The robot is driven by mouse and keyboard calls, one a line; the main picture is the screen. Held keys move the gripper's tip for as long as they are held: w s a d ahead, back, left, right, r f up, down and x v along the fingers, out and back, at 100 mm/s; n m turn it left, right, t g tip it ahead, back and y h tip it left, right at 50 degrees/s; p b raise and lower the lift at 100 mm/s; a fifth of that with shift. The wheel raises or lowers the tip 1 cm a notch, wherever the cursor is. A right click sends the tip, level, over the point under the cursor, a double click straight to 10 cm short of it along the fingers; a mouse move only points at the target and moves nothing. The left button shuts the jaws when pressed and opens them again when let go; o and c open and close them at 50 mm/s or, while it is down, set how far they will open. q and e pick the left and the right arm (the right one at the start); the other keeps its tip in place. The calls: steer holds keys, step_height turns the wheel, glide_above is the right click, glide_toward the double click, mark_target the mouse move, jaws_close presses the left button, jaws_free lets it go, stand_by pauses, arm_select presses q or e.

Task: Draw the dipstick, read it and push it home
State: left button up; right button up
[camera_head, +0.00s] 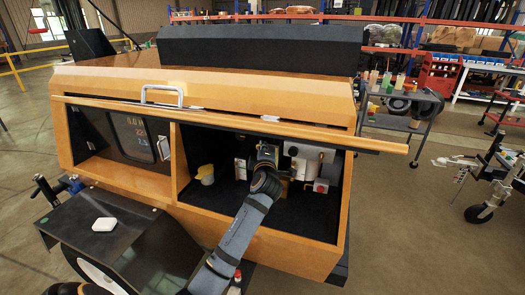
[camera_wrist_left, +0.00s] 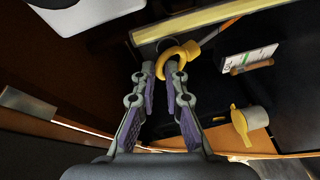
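The dipstick's yellow ring handle (camera_wrist_left: 183,55) shows in the left wrist view, with a thin shaft running up and right from it. My left gripper (camera_wrist_left: 159,68) has its two fingers apart, with the near side of the ring at the gap between the fingertips. I cannot tell whether either finger touches the ring. In the head view my left gripper (camera_head: 265,156) reaches into the open bay of the orange light tower housing (camera_head: 220,80) and hides the dipstick. My right gripper is not in view.
A pale cup-like part with a yellow flap (camera_wrist_left: 250,118) and a white label plate (camera_wrist_left: 248,62) are beside the dipstick. A white engine block (camera_head: 305,160) with a red part is right of my gripper. The raised door edge (camera_head: 240,118) crosses above the bay.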

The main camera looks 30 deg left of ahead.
arm_select(q)
steer(key=o, duration=0.4)
steer(key=f+v, duration=0.1)
steer(key=v, duration=1.1)
steer(key=shift+r, duration=0.45)
steer(key=shift+f, duration=0.1)
